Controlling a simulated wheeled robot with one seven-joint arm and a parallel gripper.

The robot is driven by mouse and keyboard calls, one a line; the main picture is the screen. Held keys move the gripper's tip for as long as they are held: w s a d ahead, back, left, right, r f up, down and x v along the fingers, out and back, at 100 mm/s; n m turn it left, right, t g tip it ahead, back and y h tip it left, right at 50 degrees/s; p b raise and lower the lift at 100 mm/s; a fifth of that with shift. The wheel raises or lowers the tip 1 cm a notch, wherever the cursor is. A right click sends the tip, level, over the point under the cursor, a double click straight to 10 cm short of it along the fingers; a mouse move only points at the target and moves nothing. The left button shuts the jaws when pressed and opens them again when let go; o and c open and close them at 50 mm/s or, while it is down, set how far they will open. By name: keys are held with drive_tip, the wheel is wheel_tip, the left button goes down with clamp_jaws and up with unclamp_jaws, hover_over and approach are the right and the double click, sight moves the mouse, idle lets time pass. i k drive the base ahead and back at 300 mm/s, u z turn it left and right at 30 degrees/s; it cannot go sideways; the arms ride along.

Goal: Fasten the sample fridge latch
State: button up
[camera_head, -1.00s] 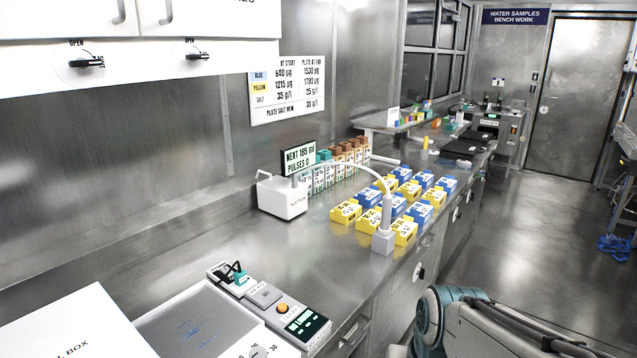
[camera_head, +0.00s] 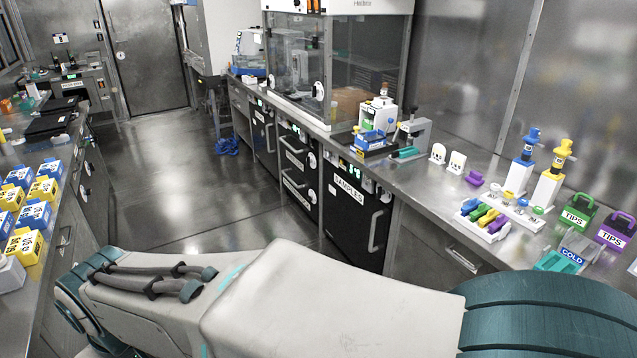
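The sample fridge (camera_head: 350,225) is a black-fronted unit under the right-hand bench, right of centre in the head view. It has a white SAMPLES label (camera_head: 352,188) and a grey vertical handle (camera_head: 375,231). Its door looks closed against the bench front. My gripper is not in view. My arm crosses the foreground, below and nearer than the fridge.
Other black units (camera_head: 293,160) stand left of the fridge. The right bench (camera_head: 440,185) carries pipettes, TIPS boxes (camera_head: 578,211) and a clear-fronted cabinet (camera_head: 300,60). Blue and yellow boxes (camera_head: 35,215) sit on the left bench. The aisle floor (camera_head: 190,190) is mostly open, with a blue item (camera_head: 228,146) farther back.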

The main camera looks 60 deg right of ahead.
sight(380, 192)
drive_tip(key=z, duration=2.8)
drive_tip(key=i, duration=1.8)
drive_tip(key=u, duration=0.55)
